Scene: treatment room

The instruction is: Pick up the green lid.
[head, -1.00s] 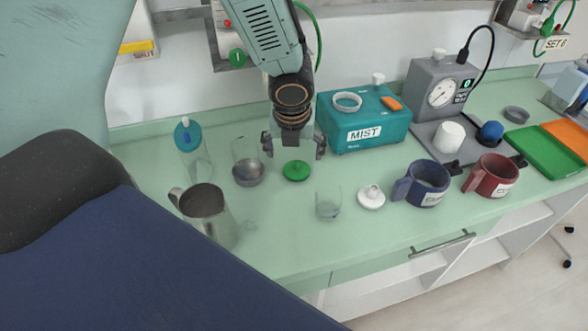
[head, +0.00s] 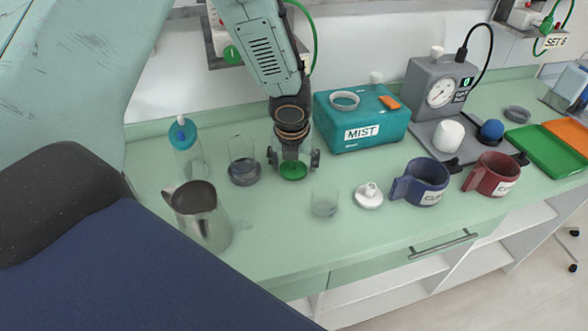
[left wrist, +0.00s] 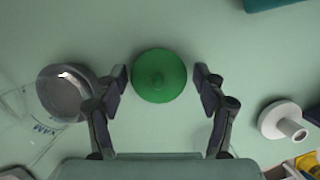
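The green lid (head: 292,171) lies on the pale green counter, left of centre in the head view. It is a round disc with a small knob, seen from above in the left wrist view (left wrist: 159,76). My left gripper (head: 293,163) is right above it, pointing down. In the left wrist view its open fingers (left wrist: 160,78) stand on either side of the lid, with a small gap on each side. The gripper partly hides the lid in the head view. My right gripper is not in view.
A grey-bottomed glass cup (head: 243,172) stands close left of the lid, and a clear beaker (head: 324,204) stands in front. A white lid (head: 369,196), blue mug (head: 421,182) and teal MIST box (head: 362,125) are to the right. A metal jug (head: 200,215) is at front left.

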